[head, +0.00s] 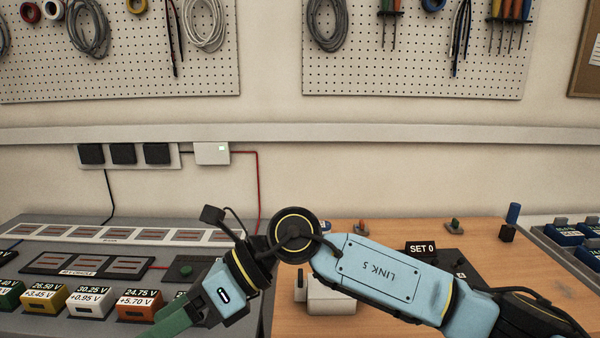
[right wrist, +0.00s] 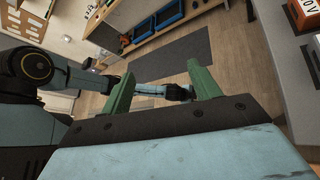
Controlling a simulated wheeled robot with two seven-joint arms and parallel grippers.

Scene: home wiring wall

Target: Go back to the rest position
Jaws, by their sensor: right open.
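My right gripper (head: 178,322) is at the lower left of the head view, at the end of the pale blue arm that crosses from the right. Only part of its green jaw shows there, low over the front of the grey bench, and the picture's bottom edge cuts it off. In the right wrist view my right gripper (right wrist: 158,78) has its two green fingers wide apart with nothing held between them. Beyond them are the floor and parts of my own pale blue body. My left gripper cannot be made out in either view.
Labelled blocks, including a yellow one (head: 45,298) and an orange one (head: 139,304), stand close left of the right gripper. A wooden bench top (head: 480,262) with a SET 0 display (head: 421,249) lies under the arm. A dark mat (right wrist: 172,62) covers the floor.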

